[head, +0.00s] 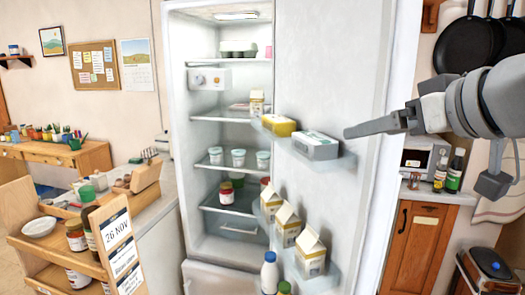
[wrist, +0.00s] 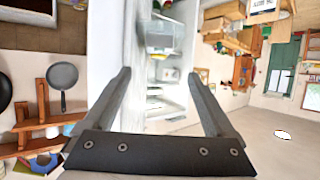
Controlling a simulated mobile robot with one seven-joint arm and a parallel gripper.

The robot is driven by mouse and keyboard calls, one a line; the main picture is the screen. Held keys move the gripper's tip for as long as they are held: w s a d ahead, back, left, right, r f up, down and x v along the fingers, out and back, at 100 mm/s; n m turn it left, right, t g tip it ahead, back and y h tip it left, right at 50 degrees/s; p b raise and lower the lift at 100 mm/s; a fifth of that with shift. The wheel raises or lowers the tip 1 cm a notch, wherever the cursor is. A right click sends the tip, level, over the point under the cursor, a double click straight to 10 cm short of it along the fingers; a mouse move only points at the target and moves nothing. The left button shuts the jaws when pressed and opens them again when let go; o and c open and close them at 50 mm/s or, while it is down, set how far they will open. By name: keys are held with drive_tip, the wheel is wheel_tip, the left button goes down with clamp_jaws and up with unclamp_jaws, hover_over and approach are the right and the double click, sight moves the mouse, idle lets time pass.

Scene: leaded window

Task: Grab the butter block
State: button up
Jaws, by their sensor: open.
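A yellow block with a pale top (head: 279,125), which looks like the butter block, sits on the upper shelf of the open fridge door. Beside it to the right, on the same shelf, is a grey box with a white top (head: 316,145). My gripper (head: 347,132) is just right of that box in the head view, pointing left; whether it touches anything I cannot tell. In the wrist view my gripper (wrist: 159,75) has its two fingers wide apart with nothing between them. The butter block cannot be made out clearly there.
The fridge door (head: 335,60) stands open at the right. Several cartons (head: 288,225) fill its lower shelf, with bottles (head: 270,272) below. The fridge holds white tubs (head: 239,158) and jars. A wooden rack (head: 65,255) stands at the left; pans (head: 468,42) hang at the right.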

drive_tip(key=p, duration=0.1)
approach(317, 138)
drive_tip(key=x, duration=0.3)
drive_tip(key=shift+w+f, duration=0.3)
drive_tip(key=shift+f, duration=0.1)
drive_tip(key=x, duration=0.1)
drive_tip(key=p+x, duration=0.1)
drive_tip(key=x, duration=0.2)
drive_tip(key=shift+w+a+r, duration=0.1)
drive_tip(key=shift+r, duration=0.15)
drive_tip(key=shift+w+a+f+p, duration=0.15)
drive_tip(key=shift+w+f+p, duration=0.15)
drive_tip(key=shift+w, duration=0.2)
drive_tip(key=shift+c, duration=0.3)
drive_tip(key=shift+r, duration=0.1)
drive_tip(key=c, duration=1.3)
drive_tip(key=shift+c, duration=0.2)
drive_tip(key=shift+r, duration=0.1)
